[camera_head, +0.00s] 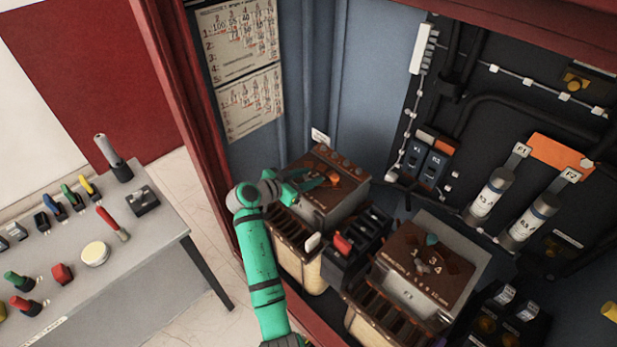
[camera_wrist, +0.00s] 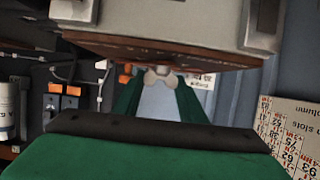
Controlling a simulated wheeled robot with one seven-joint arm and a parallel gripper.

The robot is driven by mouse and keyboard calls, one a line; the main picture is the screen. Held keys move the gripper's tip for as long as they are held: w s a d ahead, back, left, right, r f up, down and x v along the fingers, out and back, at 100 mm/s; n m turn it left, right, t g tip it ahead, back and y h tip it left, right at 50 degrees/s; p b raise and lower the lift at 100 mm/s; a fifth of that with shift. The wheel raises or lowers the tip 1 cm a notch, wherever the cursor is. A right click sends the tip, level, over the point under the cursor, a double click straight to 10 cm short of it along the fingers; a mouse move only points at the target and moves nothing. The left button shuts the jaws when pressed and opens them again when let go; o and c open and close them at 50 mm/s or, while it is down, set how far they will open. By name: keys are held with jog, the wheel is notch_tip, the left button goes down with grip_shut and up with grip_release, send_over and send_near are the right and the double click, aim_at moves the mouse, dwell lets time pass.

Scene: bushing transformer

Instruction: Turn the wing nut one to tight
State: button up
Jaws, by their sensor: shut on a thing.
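My gripper (camera_head: 318,183) reaches over the brown top plate (camera_head: 335,187) of the left transformer unit in the head view. In the wrist view, the green fingers (camera_wrist: 160,82) run up to a small pale winged piece, which looks like the wing nut (camera_wrist: 159,79), and are shut on it. It sits at the edge of the brown plate (camera_wrist: 165,50), seen edge-on. In the head view my gripper hides this nut. An orange piece (camera_head: 335,179) shows beside the fingertips. I cannot read the nut's angle against any mark.
A second unit with a brown numbered plate (camera_head: 430,260) stands to the right, a grey winged piece on it. A black switch block with a red part (camera_head: 342,244) lies between the units. The red cabinet frame (camera_head: 195,140) is close left of my arm. A tool table (camera_head: 90,260) stands farther left.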

jog(key=shift+f, duration=0.1)
jog(key=o, duration=0.8)
jog(key=v, duration=1)
jog(key=shift+s+a+r, duration=0.2)
jog(key=shift+s, duration=0.1)
